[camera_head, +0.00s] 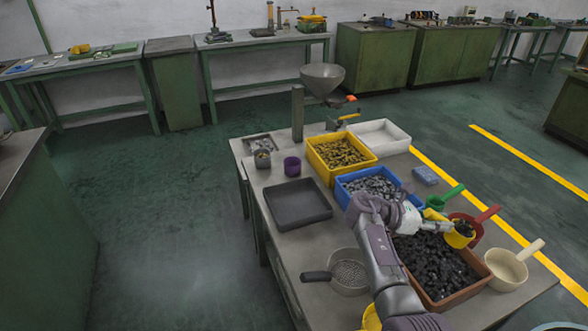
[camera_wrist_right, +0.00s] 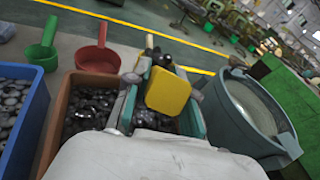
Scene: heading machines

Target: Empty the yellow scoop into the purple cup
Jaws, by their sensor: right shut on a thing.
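The yellow scoop (camera_head: 459,238) is held over the brown bin, with dark pieces showing in its bowl. My right gripper (camera_head: 430,218) is shut on its handle; in the right wrist view a yellow part of the scoop (camera_wrist_right: 168,92) sits between the fingers. The purple cup (camera_head: 292,167) stands upright at the far left of the table, well away from the scoop. Its inside is too small to read. My left gripper is not in view.
The brown bin (camera_head: 470,296) holds dark lumps.

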